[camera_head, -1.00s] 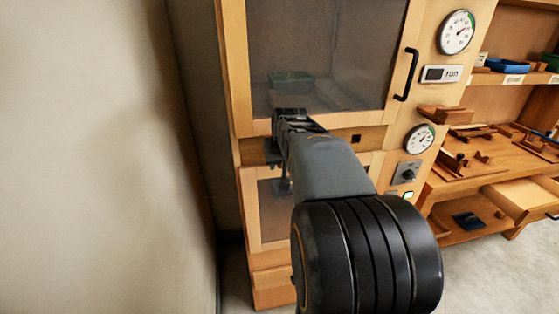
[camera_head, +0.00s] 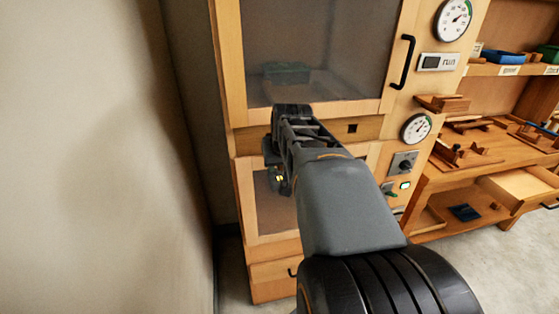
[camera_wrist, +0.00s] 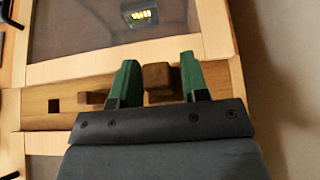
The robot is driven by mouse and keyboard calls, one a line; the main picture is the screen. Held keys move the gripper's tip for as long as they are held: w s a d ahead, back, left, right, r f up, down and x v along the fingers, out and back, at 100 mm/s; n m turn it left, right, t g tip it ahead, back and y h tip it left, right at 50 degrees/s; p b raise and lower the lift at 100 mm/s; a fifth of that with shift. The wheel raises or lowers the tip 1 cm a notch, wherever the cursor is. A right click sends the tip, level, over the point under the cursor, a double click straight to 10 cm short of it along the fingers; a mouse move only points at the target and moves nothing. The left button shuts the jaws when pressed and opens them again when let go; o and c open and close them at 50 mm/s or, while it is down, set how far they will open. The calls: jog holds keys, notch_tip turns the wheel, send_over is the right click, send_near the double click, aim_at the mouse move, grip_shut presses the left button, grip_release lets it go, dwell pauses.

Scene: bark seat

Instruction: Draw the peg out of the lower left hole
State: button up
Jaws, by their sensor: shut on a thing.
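A brown wooden peg (camera_wrist: 158,80) stands out from the wooden rail (camera_wrist: 70,118) between the cabinet's two glazed doors. My gripper (camera_wrist: 158,78) has green fingertips on either side of the peg and is shut on it. The wrist view appears upside down relative to the head view. In the head view my gripper (camera_head: 272,150) is in front of the rail's left part, and my arm hides the peg there. A dark square hole (camera_head: 352,128) shows in the rail to the right; it also shows in the wrist view (camera_wrist: 54,105).
A smaller brown piece (camera_wrist: 95,97) lies along the rail beside my gripper. The upper glazed door (camera_head: 320,45) has a black handle (camera_head: 407,62). Gauges (camera_head: 416,128) and a knob (camera_head: 403,162) are to the right. A bare wall (camera_head: 90,150) is close on the left.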

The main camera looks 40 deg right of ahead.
jog(key=shift+s+a, duration=0.25)
jog(key=shift+s, duration=0.25)
jog(key=shift+s+a, duration=0.25)
jog(key=shift+s, duration=0.25)
